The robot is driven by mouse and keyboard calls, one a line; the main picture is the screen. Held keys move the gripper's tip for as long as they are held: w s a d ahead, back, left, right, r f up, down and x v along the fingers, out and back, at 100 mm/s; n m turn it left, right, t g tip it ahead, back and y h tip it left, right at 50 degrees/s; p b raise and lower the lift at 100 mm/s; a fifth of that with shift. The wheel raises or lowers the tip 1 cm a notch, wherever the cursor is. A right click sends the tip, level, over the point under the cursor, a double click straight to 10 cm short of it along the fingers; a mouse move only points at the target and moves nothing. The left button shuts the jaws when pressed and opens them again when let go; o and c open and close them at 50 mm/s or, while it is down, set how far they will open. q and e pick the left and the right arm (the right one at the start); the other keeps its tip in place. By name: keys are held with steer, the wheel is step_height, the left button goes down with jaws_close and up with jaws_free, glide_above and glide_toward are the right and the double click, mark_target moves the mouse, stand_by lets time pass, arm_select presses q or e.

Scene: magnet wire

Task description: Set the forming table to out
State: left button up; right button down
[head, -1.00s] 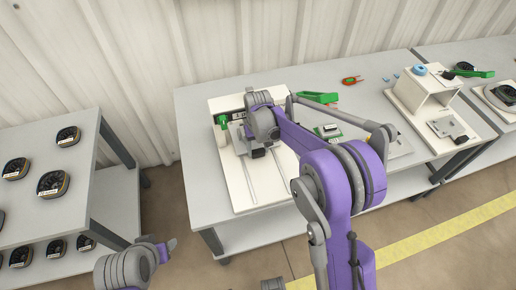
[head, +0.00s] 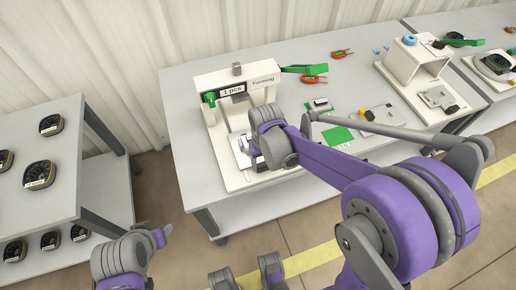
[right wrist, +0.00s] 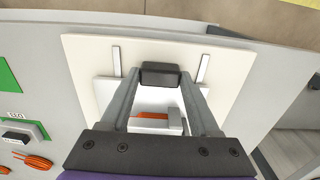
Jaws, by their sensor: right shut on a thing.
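The white forming fixture (head: 208,82) stands on the grey bench, with a "Forming" label, a "1 pcs" label and a green lever. Its pale forming table (head: 239,147) sits low on the base, toward the front, partly hidden by my right arm. It also shows in the right wrist view (right wrist: 112,92), with an orange piece (right wrist: 150,115) over it. My right gripper (right wrist: 160,75) is shut on the table's dark handle (right wrist: 161,78). In the head view this gripper (head: 258,161) is mostly covered by its wrist. My left gripper (head: 166,234) is empty-looking, low at left; its jaws are unclear.
Two rails (right wrist: 203,68) lie bare before the handle.

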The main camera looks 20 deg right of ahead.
steer(key=shift+s, duration=1.1)
steer(key=c, duration=0.6)
jaws_free()
steer(key=shift+s, duration=0.1)
steer(key=o, duration=0.5)
steer(key=shift+s, duration=0.1)
steer(key=shift+r, duration=0.15)
step_height(320, 180, up, 11)
steer(key=shift+f+p, duration=0.2)
steer(key=shift+p, duration=0.6)
